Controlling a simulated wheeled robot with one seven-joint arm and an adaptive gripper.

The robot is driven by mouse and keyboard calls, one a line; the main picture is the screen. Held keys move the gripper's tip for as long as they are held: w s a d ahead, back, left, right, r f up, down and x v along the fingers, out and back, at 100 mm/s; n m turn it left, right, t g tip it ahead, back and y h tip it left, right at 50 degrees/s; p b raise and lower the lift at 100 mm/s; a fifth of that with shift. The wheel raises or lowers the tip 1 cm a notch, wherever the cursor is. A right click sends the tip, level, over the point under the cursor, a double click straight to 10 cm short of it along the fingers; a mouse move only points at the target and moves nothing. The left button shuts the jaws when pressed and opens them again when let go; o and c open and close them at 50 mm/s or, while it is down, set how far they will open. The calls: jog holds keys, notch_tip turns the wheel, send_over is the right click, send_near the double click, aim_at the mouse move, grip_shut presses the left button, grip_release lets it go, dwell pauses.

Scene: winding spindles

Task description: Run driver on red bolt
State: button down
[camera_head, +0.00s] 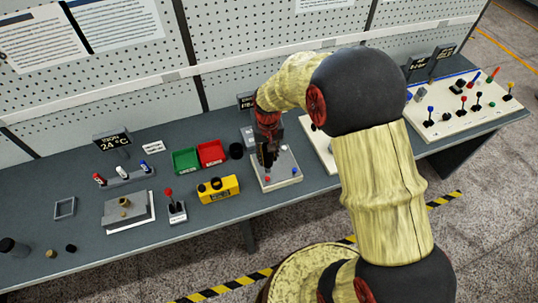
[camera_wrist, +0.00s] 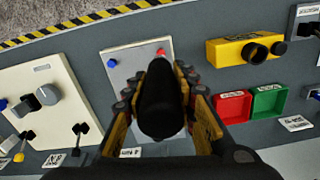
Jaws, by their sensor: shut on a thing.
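My gripper (camera_head: 267,157) is over the light grey plate (camera_head: 286,180) on the bench. In the wrist view, the gripper (camera_wrist: 163,112) is shut on a dark driver (camera_wrist: 160,100), which points away from the camera toward the plate (camera_wrist: 125,70). The red bolt (camera_wrist: 160,52) shows just past the driver, near the plate's edge. The blue bolt (camera_wrist: 112,63) stands on the same plate, to the left in that view. The driver's tip is hidden, so I cannot tell whether it touches anything.
A yellow box (camera_head: 218,189) and red (camera_head: 211,153) and green (camera_head: 186,161) bins stand left of the plate. A pale panel with knobs and levers (camera_wrist: 45,90) lies on its other side. A wide board with levers (camera_head: 465,105) is at the far right.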

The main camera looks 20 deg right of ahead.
jog(key=shift+w+a+f, duration=0.2)
jog(key=shift+a+f, duration=0.05)
jog(key=shift+f, duration=0.15)
jog(key=shift+s+d+f+b, duration=0.15)
jog(key=shift+d+f+b, duration=0.05)
jog(key=shift+f+b, duration=0.35)
jog(key=shift+a+f+b, duration=0.1)
jog(key=shift+f+b, duration=0.4)
jog(key=shift+f, duration=0.25)
jog(key=shift+f+b, duration=0.65)
jog(key=shift+f, duration=0.45)
